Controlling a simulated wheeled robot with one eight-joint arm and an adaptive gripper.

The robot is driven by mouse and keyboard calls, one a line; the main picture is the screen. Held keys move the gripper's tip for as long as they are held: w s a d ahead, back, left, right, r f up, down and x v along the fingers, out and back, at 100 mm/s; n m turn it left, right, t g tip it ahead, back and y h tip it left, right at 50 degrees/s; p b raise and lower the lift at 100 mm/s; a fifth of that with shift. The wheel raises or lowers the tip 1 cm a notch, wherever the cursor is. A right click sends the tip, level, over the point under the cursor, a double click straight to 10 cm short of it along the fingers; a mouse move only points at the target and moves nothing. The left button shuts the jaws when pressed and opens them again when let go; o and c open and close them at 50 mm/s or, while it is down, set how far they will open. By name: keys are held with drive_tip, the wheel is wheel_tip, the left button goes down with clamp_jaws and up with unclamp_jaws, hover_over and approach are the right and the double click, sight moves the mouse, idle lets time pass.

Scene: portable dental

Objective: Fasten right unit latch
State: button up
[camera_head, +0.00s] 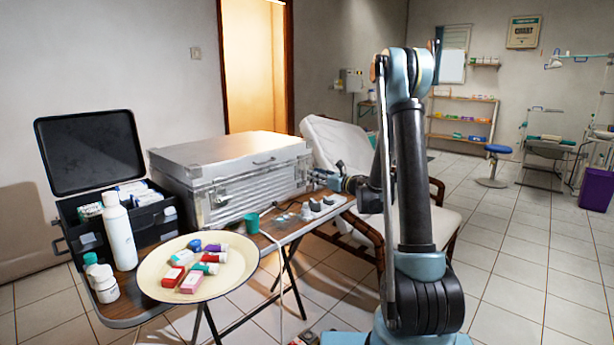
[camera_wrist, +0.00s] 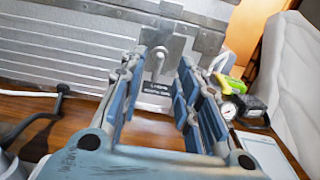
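The silver ribbed metal unit (camera_head: 235,165) stands on the table with its lid down. In the wrist view its front panel (camera_wrist: 60,50) fills the upper left. The right latch (camera_wrist: 155,62), a small grey metal lever on a plate, shows between my fingers near the unit's right corner. My gripper (camera_wrist: 163,62) is open, its two blue-grey fingers on either side of the latch with a gap between them. I cannot tell whether either finger touches it. In the head view my gripper (camera_head: 318,178) is at the unit's right front end and covers the right latch.
The wooden table (camera_head: 285,225) carries a green cup (camera_head: 251,222), a cream tray (camera_head: 160,292) of small boxes and bottles, a white bottle (camera_head: 119,238) and an open black case (camera_head: 150,226). A reclining chair (camera_head: 335,150) stands behind.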

sight(304, 172)
drive_tip(key=shift+x, duration=3)
clamp_jaws()
drive_tip(key=shift+d, duration=0.1)
